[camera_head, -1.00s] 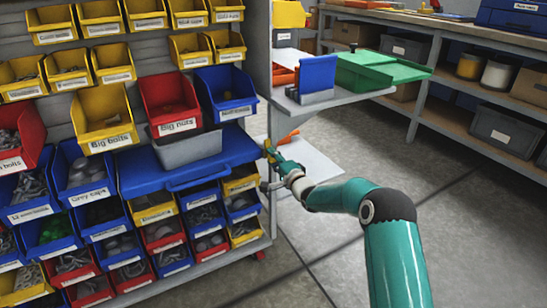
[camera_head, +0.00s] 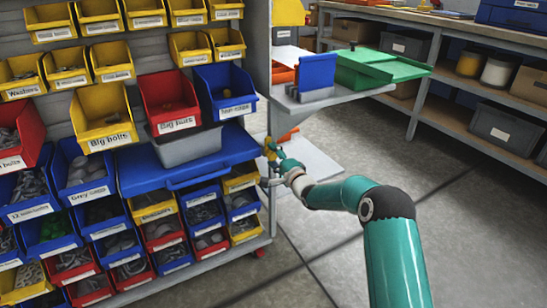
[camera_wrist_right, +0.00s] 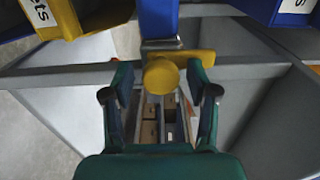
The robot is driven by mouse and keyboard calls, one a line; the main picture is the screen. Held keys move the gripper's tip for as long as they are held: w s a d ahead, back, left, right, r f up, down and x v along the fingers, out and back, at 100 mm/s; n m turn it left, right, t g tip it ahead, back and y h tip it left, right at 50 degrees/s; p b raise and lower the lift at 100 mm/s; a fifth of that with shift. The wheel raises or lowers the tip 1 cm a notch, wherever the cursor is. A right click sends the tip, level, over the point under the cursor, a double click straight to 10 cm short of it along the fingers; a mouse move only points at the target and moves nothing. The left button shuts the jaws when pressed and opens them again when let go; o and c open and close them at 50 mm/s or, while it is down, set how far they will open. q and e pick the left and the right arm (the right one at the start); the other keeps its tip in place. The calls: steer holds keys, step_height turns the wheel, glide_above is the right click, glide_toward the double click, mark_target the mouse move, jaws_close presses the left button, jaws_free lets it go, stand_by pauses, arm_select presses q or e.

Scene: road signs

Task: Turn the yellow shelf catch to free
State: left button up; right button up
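The yellow catch (camera_head: 267,147) sits on the shelf rack's right-hand upright, beside the blue pull-out shelf (camera_head: 142,172). In the right wrist view the catch shows as a round yellow knob (camera_wrist_right: 160,76) with a yellow bar behind it reaching to the right. My right gripper (camera_head: 277,153) is at the catch. In the wrist view its two fingers (camera_wrist_right: 160,85) stand apart on either side of the knob, with visible gaps between them and it. My left gripper is not in view.
A red bin (camera_head: 169,99) and a blue bin (camera_head: 226,91) stand above the blue shelf. Open floor (camera_head: 450,230) lies to the right.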

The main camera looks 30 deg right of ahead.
steer(key=shift+s+a, duration=0.1)
steer(key=s, duration=1.1)
steer(key=shift+s, duration=0.4)
